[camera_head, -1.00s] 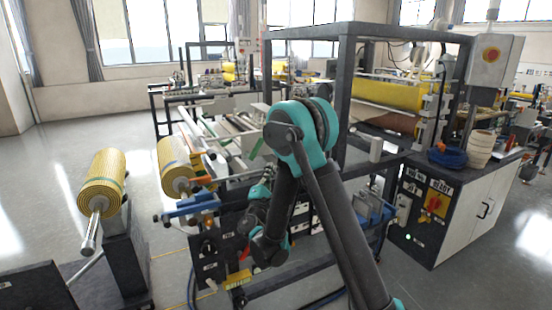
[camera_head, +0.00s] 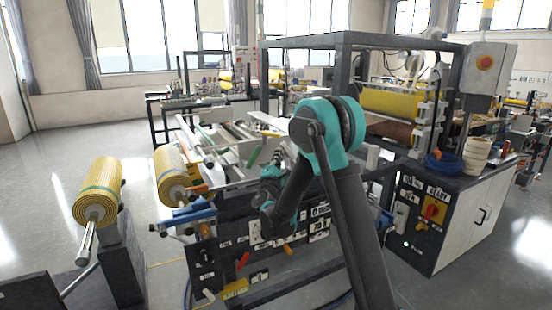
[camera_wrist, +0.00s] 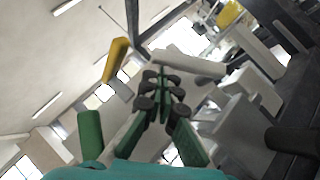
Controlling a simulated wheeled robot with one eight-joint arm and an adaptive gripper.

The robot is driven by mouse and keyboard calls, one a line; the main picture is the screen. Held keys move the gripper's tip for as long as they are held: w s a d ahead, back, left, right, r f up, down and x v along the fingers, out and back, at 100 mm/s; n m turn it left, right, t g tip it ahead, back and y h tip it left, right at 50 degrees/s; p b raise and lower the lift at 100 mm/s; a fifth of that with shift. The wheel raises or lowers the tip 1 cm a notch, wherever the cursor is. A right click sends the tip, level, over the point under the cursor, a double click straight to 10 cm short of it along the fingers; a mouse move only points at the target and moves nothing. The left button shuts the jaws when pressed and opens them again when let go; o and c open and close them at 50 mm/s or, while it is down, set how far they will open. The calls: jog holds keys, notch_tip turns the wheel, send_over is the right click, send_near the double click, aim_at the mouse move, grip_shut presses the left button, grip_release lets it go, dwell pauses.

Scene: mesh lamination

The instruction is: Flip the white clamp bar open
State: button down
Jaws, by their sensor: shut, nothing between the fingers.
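My gripper (camera_wrist: 161,92) shows in the wrist view with its dark-padded fingers together and nothing between them. A pale bar (camera_wrist: 188,66), which looks like the white clamp bar, lies just past the fingertips, up and to the right; I cannot tell whether they touch. An orange handle (camera_wrist: 116,60) is up and left of the fingers, and a green handle (camera_wrist: 90,134) is at lower left. The clamp bar's hinge is not clear.
Yellow mesh rolls (camera_head: 99,192) and (camera_head: 171,174) stand at the left. The dark machine frame (camera_head: 350,42) rises behind my arm. A control cabinet (camera_head: 450,220) with a red switch is at the right. Open floor (camera_head: 60,150) lies at far left.

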jog(key=shift+r, duration=0.1)
dwell(0.3)
jog(key=shift+d+r+m, duration=0.15)
jog(key=shift+r+m, duration=0.05)
jog(key=shift+m, duration=0.2)
jog(key=shift+w+d+r+m+g+h, duration=0.1)
jog(key=shift+r+m+g+h, duration=0.05)
jog(key=shift+m+g+h, duration=0.2)
jog(key=shift+w+d+r+m+g, duration=0.2)
jog(key=shift+d+r+m+g, duration=0.2)
jog(key=shift+r+m+g, duration=0.4)
jog(key=w+d+r+m+g+y, duration=0.1)
jog(key=w+d+r+m+g, duration=0.1)
jog(key=d+m+g, duration=0.3)
jog(key=shift+w+d+r+m+g, duration=0.15)
jog(key=shift+w+d+m+g, duration=0.2)
jog(key=shift+w+d+m, duration=0.45)
jog(key=shift+w, duration=0.15)
